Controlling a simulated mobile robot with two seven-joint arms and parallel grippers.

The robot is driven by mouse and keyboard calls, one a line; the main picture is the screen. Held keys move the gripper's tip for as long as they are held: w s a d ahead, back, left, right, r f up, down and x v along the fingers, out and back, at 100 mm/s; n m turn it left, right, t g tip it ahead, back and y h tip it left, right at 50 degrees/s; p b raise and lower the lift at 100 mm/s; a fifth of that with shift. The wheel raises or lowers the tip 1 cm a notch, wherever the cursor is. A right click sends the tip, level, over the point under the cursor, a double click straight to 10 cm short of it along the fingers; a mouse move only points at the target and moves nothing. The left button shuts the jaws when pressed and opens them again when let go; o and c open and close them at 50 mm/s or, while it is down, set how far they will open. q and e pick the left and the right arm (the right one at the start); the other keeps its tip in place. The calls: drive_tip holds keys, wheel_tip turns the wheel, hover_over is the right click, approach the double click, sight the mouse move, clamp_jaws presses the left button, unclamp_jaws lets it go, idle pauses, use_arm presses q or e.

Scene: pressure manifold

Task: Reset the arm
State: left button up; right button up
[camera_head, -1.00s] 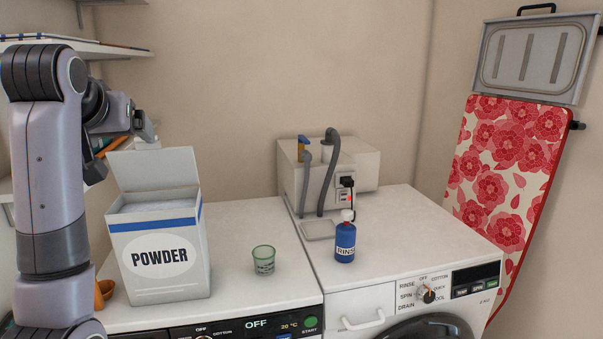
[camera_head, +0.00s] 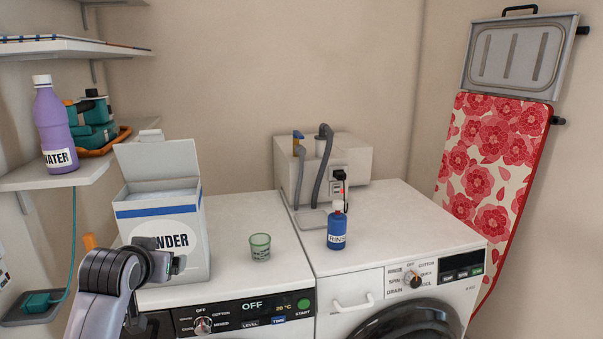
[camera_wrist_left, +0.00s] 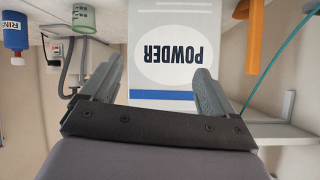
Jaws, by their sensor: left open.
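My left arm is low at the left of the head view, in front of the white powder box (camera_head: 192,262). My left gripper (camera_wrist_left: 158,85) shows open and empty in the left wrist view. The powder box (camera_wrist_left: 170,50) is upside down there, seen between and beyond the two fingers. I cannot tell whether the gripper touches it. In the head view, my arm covers the box's lower left part and some of its label. My right gripper is not in view.
A green cup (camera_head: 260,247) and a blue rinse bottle (camera_head: 337,230) stand on the machines. A grey box with hoses (camera_head: 350,160) is behind. A purple water bottle (camera_head: 53,125) and a green device (camera_head: 93,125) sit on the left shelf. The machine tops have free room.

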use_arm(q)
drive_tip(key=s+d+f+m+h, duration=0.1)
drive_tip(key=s+d+f, duration=0.1)
drive_tip(key=s+f, duration=0.65)
drive_tip(key=s+d+f+m+h, duration=0.15)
drive_tip(key=s+f, duration=0.35)
drive_tip(key=f, duration=0.7)
drive_tip(key=s+d+f+h, duration=0.1)
drive_tip(key=s+f, duration=0.3)
drive_tip(key=s, duration=0.4)
drive_tip(key=s+d+f, duration=0.3)
drive_tip(key=s+f, duration=0.1)
drive_tip(key=s, duration=0.5)
drive_tip(key=shift+s+d+f+g+h, duration=0.2)
drive_tip(key=shift+f+g+h, duration=0.1)
drive_tip(key=shift+g+h, duration=0.1)
